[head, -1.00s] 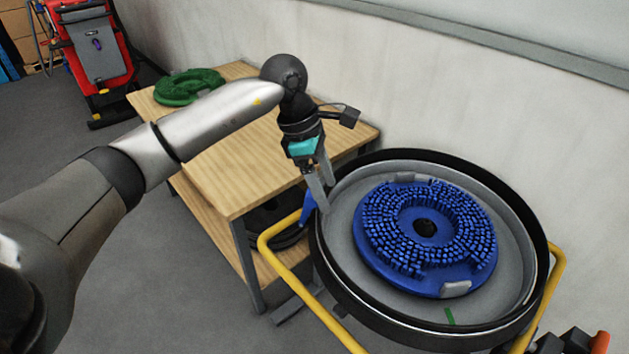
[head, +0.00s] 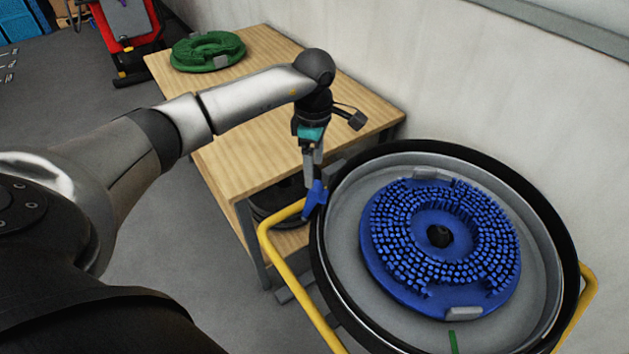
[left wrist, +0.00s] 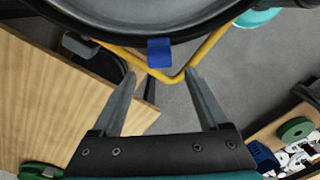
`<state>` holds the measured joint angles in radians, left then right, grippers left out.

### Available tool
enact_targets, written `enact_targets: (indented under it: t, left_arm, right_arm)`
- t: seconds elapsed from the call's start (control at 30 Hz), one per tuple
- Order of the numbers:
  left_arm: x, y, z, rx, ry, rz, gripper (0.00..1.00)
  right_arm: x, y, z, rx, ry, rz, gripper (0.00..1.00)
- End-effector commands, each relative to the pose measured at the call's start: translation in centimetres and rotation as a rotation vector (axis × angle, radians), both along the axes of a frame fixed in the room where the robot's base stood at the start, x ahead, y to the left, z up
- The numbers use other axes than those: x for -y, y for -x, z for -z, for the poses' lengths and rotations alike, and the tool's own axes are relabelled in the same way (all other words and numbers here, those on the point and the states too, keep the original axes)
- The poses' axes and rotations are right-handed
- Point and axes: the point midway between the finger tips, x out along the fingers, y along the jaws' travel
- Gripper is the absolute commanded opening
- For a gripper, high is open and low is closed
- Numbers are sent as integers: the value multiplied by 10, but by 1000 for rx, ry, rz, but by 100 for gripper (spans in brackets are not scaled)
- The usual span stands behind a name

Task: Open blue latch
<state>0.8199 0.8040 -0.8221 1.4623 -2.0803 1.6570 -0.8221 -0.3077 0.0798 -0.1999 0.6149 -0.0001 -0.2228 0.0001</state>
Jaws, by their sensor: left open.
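The blue latch (head: 314,199) sits on the outer left side of the round tank's black rim, near the yellow rail. In the left wrist view the blue latch (left wrist: 160,52) hangs from the rim, ahead of the fingertips and roughly centred between them. My left gripper (head: 313,176) points down at the latch, with its fingers close to it in the head view. In the left wrist view my left gripper (left wrist: 160,76) is open, with nothing between its fingers. Whether a finger touches the latch cannot be told. My right gripper is not in view.
The tank (head: 338,290) holds a blue brush disc (head: 380,262). A yellow rail (head: 284,268) runs around the tank's left side. A wooden table (head: 258,150) with a green disc (head: 207,50) stands behind, against the wall.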

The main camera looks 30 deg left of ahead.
Motion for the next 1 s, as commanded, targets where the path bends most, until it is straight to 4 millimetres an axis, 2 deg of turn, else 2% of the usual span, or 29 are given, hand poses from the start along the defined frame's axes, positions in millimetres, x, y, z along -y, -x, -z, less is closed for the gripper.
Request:
enact_targets:
  t: [0.03,0.1,0.3,0.7,1.0]
  left_arm:
    - [1,2,12,-6,2,-1,78]
    - [0,1,25,-4,1,-2,78]
    - [1,0,49,-2,2,-1,78]
    - [0,0,56,0,1,0,78]
    - [0,0,56,0,1,0,44]
  right_arm:
    - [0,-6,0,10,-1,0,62]
    - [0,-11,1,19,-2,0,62]
    - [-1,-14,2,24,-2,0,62]
    - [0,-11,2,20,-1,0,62]
    - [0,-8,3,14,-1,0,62]
